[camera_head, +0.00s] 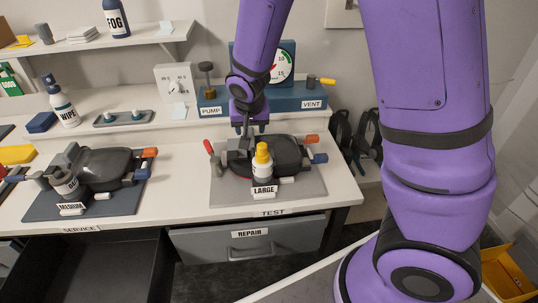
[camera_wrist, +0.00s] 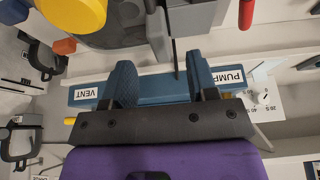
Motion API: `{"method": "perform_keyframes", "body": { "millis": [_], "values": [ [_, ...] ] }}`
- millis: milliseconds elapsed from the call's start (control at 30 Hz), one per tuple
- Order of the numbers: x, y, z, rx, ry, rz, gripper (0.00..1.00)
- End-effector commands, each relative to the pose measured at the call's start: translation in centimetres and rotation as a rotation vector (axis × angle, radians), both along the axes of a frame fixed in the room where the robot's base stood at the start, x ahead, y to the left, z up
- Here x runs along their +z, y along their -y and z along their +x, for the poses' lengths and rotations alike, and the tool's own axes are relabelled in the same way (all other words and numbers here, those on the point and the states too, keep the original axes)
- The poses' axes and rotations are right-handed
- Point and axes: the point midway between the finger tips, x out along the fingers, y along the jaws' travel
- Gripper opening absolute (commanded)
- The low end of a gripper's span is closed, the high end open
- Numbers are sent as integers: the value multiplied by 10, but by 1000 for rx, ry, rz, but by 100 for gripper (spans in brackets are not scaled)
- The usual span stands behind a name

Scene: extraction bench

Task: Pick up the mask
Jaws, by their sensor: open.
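A dark mask (camera_head: 280,152) with a grey fitting lies on a grey mat behind the "LARGE" label, at the right of the bench. A bottle with a yellow cap (camera_head: 262,160) stands in front of it and hides part of it. A second dark mask (camera_head: 105,165) lies on the left mat by the "MEDIUM" label. My gripper (camera_head: 249,128) is above the back left part of the large mask, pointing down. In the wrist view its two blue finger pads (camera_wrist: 162,82) are apart with nothing clearly held between them. Grey parts of the large setup (camera_wrist: 205,12) show beyond the fingertips.
A blue pump and vent box (camera_head: 290,98) with a gauge stands close behind the large mask. A red-handled lever (camera_head: 209,147) is left of it, and orange and blue knobs (camera_head: 315,148) are right. A repair drawer (camera_head: 248,238) is below. Bare bench lies between the mats.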

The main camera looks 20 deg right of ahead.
Motion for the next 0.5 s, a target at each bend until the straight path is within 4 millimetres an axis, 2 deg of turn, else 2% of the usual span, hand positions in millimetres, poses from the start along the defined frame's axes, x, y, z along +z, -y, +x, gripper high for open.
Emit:
{"method": "perform_keyframes", "body": {
  "millis": [167, 500],
  "values": [
    [-7, 2, 3, -1, -1, 0, 53],
    [-41, 9, 21, -2, -1, -1, 53]
  ]
}}
